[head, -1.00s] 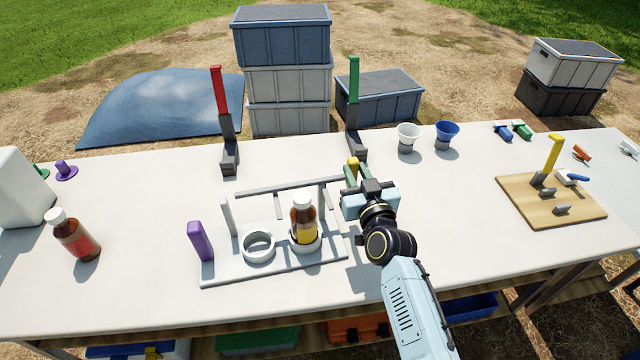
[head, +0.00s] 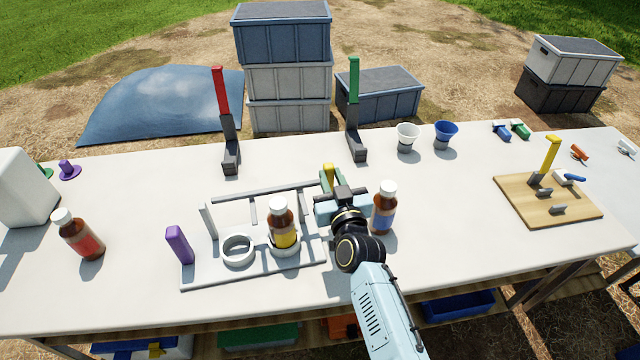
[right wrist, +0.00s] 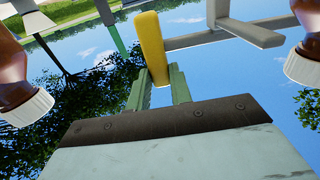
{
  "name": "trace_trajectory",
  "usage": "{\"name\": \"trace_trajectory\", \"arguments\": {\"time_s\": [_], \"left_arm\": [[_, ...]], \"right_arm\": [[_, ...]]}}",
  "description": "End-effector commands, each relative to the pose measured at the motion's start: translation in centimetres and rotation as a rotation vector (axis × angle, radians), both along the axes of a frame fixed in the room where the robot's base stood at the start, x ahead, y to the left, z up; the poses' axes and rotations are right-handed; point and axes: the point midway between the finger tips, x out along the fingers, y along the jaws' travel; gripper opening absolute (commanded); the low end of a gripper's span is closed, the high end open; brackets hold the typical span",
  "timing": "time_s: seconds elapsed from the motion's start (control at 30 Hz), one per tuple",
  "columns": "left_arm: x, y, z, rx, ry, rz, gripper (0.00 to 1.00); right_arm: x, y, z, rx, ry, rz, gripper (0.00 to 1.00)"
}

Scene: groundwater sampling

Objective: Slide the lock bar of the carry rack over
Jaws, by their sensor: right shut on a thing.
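The carry rack (head: 205,279) is a grey base on the table with two ring holders and a purple end post (head: 179,245). Its grey lock bar (head: 235,193) runs along the back, with its left end close to the left upright. My right gripper (head: 329,182) is shut on the yellow grip (head: 328,170) at the bar's right end. In the right wrist view the yellow grip (right wrist: 150,47) stands between the green fingers, with the grey bar (right wrist: 195,40) beside it. A yellow-labelled brown bottle (head: 283,228) stands in the right ring; the left ring (head: 238,250) is empty. My left gripper is not in view.
A blue-labelled bottle (head: 384,212) stands close right of my right gripper. A red-labelled bottle (head: 80,236) stands left of the rack. Red (head: 221,95) and green (head: 354,85) upright levers stand behind. The table right of the blue-labelled bottle is clear up to a wooden board (head: 530,207).

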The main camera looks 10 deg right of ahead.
Motion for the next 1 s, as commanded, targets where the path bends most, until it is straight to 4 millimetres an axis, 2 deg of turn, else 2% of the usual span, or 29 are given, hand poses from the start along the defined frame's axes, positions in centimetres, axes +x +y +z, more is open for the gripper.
{"name": "trace_trajectory", "arguments": {"time_s": [0.23, 0.5, 0.73, 0.77, 0.93, 1.0], "left_arm": [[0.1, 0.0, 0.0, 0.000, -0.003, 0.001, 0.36], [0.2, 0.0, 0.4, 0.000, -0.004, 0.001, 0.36], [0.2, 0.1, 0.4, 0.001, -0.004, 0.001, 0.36], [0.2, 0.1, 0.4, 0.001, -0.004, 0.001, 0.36], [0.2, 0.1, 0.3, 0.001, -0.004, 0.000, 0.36], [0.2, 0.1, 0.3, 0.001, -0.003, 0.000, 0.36]], "right_arm": [[0.0, 0.2, -0.1, 0.000, 0.001, 0.000, 0.00], [-0.3, 2.6, 0.0, 0.002, 0.002, 0.001, 0.00], [-0.4, 2.8, -0.1, -0.001, 0.001, 0.001, 0.00], [-0.4, 2.8, -0.1, -0.001, 0.001, 0.001, 0.22], [-0.4, 2.8, 0.0, -0.001, 0.000, 0.000, 0.45], [-0.4, 2.8, 0.0, -0.001, 0.000, 0.000, 0.47]]}}
